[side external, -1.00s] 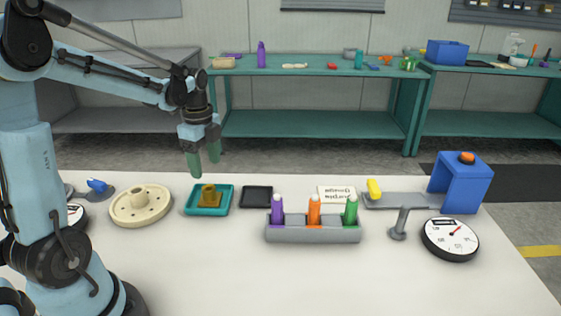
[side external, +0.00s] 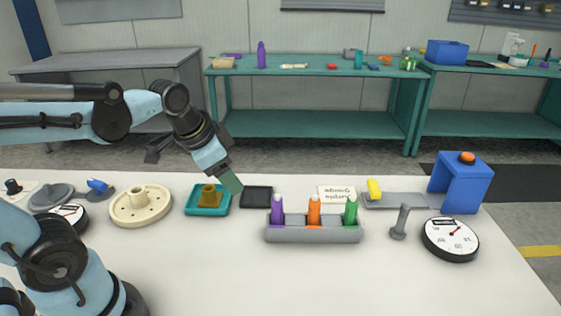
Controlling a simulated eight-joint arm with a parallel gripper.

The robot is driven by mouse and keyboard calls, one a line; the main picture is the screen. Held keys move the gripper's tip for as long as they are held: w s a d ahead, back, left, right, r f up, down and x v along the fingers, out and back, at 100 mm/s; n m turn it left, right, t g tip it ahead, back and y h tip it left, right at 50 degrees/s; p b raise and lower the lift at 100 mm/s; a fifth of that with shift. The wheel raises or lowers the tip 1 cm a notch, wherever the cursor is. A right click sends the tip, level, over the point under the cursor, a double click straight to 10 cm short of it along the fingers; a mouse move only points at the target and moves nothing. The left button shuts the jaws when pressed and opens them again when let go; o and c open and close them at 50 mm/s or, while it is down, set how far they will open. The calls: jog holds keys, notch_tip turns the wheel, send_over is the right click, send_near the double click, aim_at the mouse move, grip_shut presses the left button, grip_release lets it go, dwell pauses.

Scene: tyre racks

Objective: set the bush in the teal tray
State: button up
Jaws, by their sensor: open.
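The bush, a brass-coloured flanged piece (side external: 209,196), sits upright inside the teal tray (side external: 190,211) on the white table. My gripper (side external: 231,181) is open and empty. It is tilted down to the right, above and beside the tray's right edge, near the black square tray. Only one green finger shows clearly; the other is hidden behind it. The gripper appears apart from the bush.
A cream wheel-shaped disc (side external: 140,206) stands left of the teal tray. A black square tray (side external: 257,197) lies to its right. A grey rack (side external: 312,234) holds purple, orange and green pens. A dial (side external: 450,240) and a blue stand (side external: 461,184) are at right.

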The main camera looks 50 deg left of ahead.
jog(key=d+n, duration=0.1)
jog(key=s+d+n+t, duration=0.1)
jog(key=d+f+n, duration=0.1)
jog(key=shift+s+d+t+h, duration=0.25)
jog(key=shift+d+t+h, duration=0.05)
jog(key=shift+d+t, duration=0.1)
jog(key=shift+a, duration=0.1)
dwell(1.4)
